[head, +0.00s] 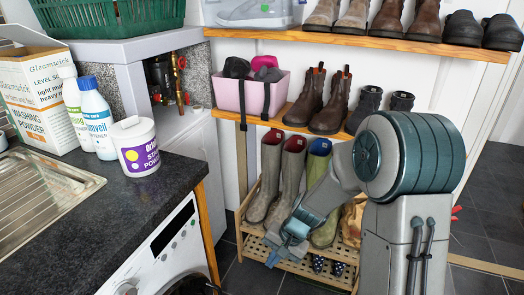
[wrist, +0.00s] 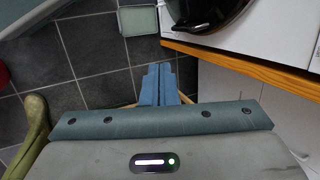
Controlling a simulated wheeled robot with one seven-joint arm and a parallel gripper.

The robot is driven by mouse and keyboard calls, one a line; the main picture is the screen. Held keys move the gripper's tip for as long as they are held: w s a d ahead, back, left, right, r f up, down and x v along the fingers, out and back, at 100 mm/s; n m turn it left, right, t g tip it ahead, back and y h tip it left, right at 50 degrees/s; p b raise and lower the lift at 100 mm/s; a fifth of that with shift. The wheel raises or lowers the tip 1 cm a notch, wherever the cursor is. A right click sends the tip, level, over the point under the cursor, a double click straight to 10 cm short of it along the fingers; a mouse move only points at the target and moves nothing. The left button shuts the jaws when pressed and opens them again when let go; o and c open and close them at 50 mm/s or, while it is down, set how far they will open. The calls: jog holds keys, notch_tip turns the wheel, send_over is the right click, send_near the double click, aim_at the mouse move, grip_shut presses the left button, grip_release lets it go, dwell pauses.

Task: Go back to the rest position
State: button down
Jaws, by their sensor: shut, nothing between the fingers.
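My gripper (head: 283,248) is low in front of the welly rack (head: 305,268) in the head view. In the wrist view the two blue fingers of my gripper (wrist: 160,82) lie together with nothing between them, above dark floor tiles. My arm reaches down across the right part of the rack in the head view and hides some of it. Tall brown wellies (head: 266,175) and a green welly (head: 322,205) with a blue inside stand on the rack, just behind my gripper.
A washing machine (head: 165,255) stands under the dark worktop (head: 70,215) at left. A shelf (head: 300,125) with boots and a pink basket (head: 252,93) is above the rack. A green boot (wrist: 35,125) is close at left in the wrist view.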

jog(key=s+d+r+n+t+h+p, duration=0.1)
jog(key=s+d+r+p, duration=0.3)
jog(key=r, duration=0.6)
jog(key=s+d+r+n+t+h+p, duration=0.1)
jog(key=s+d+r+p, duration=0.3)
jog(key=r, duration=0.6)
jog(key=s+d+r+n+t+h+p, duration=0.1)
jog(key=s+d+r+n+h+p, duration=0.1)
jog(key=s+d+r+p, duration=0.2)
jog(key=s+r, duration=0.3)
jog(key=r, duration=0.3)
jog(key=shift+s+r+h, duration=0.3)
jog(key=shift+h, duration=0.1)
